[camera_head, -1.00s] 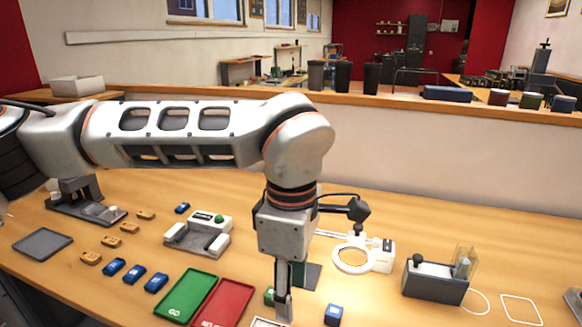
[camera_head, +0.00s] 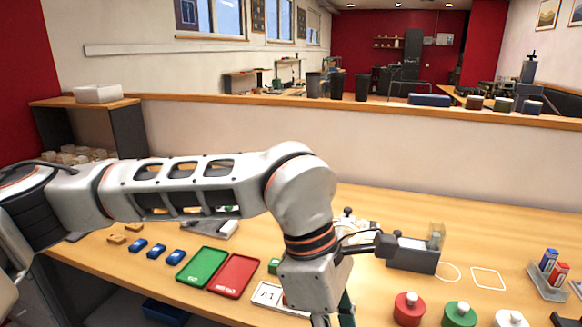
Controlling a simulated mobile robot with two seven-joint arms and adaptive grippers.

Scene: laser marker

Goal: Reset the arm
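My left arm (camera_head: 180,187) comes in from the left and bends down at its wrist over the table. My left gripper (camera_head: 334,316) points down near the bottom middle of the head view. Its fingertips are cut off by the lower edge, so its opening and anything between the fingers cannot be told. A white plate marked A1 (camera_head: 268,296) lies just left of it, partly covered by the gripper. A small green block (camera_head: 273,266) sits behind that plate. My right gripper is not in view.
A green tray (camera_head: 203,267) and a red tray (camera_head: 234,275) lie left of the gripper, with blue blocks (camera_head: 156,251) beyond. Red (camera_head: 408,309), green (camera_head: 459,314) and white (camera_head: 511,318) buttons stand to the right. A grey device (camera_head: 412,256) stands behind them.

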